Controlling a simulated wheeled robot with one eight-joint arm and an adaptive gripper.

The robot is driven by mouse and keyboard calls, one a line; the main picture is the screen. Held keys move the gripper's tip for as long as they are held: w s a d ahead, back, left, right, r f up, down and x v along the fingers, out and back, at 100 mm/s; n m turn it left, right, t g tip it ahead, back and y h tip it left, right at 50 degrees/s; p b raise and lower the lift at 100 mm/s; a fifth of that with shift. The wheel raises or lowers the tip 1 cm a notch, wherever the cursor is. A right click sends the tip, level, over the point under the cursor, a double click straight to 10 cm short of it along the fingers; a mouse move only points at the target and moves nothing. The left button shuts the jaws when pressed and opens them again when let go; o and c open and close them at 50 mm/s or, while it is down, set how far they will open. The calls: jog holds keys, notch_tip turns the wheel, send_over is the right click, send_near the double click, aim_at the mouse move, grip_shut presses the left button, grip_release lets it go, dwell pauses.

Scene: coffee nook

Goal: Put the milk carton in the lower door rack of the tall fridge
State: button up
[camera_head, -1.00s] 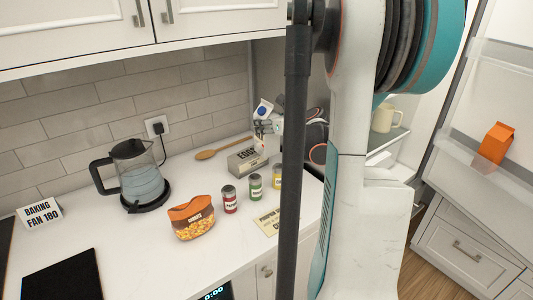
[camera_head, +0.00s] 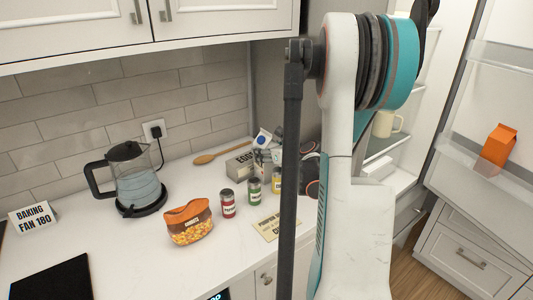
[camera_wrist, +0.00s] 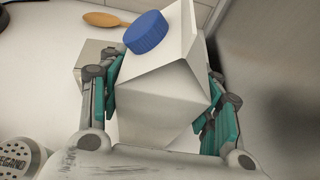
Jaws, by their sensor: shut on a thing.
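The milk carton (camera_wrist: 165,85) is white with a blue cap. In the wrist view it sits between the teal pads of my gripper (camera_wrist: 163,104), which is shut on its sides. The tall fridge (camera_head: 425,75) stands open at the right. Its door has an upper rack (camera_head: 505,55) and a lower rack (camera_head: 465,180); an orange carton (camera_head: 498,145) stands in the lower one.
A cream jug (camera_head: 386,123) stands on a fridge shelf. The lower rack has free room beside the orange carton.

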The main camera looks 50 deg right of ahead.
jog(key=o, duration=1.8)
jog(key=shift+f, duration=0.1)
jog(key=shift+c, duration=0.2)
